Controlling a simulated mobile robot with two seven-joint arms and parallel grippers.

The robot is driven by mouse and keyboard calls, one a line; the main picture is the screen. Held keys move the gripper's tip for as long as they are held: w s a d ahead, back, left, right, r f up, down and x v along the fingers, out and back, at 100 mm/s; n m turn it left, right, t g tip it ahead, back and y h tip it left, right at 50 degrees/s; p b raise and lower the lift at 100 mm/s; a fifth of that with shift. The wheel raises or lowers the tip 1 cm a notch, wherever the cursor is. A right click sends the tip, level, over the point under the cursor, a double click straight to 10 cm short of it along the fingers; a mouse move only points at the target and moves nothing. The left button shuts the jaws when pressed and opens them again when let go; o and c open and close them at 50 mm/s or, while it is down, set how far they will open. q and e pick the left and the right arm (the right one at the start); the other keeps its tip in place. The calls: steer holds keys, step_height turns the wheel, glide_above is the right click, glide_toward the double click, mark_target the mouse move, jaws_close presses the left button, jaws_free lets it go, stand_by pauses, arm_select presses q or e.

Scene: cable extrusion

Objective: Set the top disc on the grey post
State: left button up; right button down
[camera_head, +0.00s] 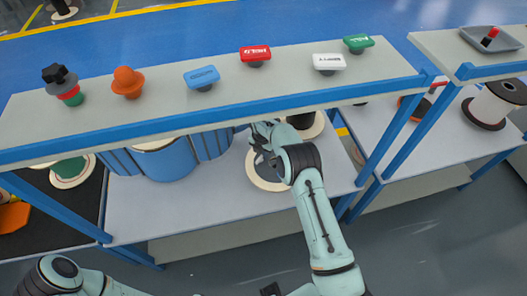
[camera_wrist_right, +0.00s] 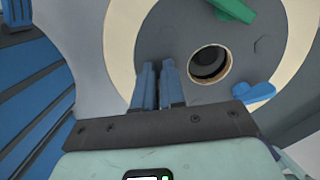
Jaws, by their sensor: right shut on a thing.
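The top disc is grey with a broad cream rim; it shows under the shelf in the head view (camera_head: 265,183), partly covered by my right arm. In the right wrist view the disc (camera_wrist_right: 240,40) fills the upper part, with a round, wood-rimmed hole, a green piece and a blue piece on its face. My right gripper (camera_head: 262,138) is over the disc, and its blue fingers (camera_wrist_right: 158,72) are close together, shut at the disc's grey face. The exact grip point is hidden. I cannot make out the grey post; something dark shows inside the hole. My left gripper is out of view.
A shelf (camera_head: 215,110) with a blue front edge overhangs the work table (camera_head: 200,200). It carries colored buttons, including a red one (camera_head: 255,55). A blue drum (camera_head: 165,160) stands left of the disc. A second table with a spool (camera_head: 493,103) is at right.

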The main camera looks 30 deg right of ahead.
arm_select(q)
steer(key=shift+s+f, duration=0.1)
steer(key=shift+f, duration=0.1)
arm_select(e)
steer(key=shift+s+d, duration=0.15)
steer(key=shift+s, duration=0.1)
steer(key=shift+f, duration=1)
stand_by(0.5)
steer(key=c, duration=1.5)
jaws_free()
